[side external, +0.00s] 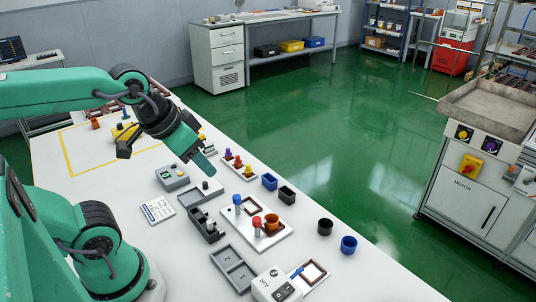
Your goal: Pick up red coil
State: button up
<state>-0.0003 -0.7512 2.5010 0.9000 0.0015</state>
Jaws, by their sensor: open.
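My gripper (207,163) hangs above the white table, left of a small rack (231,168) that holds a purple, a red and a yellow piece in a row. My gripper is open, and nothing shows between its fingers. The small red piece (238,163) stands upright in the middle of that rack. It may be the red coil, but it is too small to tell. My gripper is apart from all of these.
A blue-topped post (237,201) stands on the same plate. A grey box (172,177) and grey trays (234,269) stand at left and front.

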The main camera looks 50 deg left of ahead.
jog(key=shift+w, duration=0.1)
jog(key=shift+c, duration=0.4)
jog(key=g, duration=0.6)
send_over(238, 156)
jog(key=f, duration=1.3)
jog(key=shift+d+f, duration=0.1)
jog(key=shift+d, duration=0.15)
jog(key=shift+a+f, duration=0.3)
jog(key=shift+f, duration=1.35)
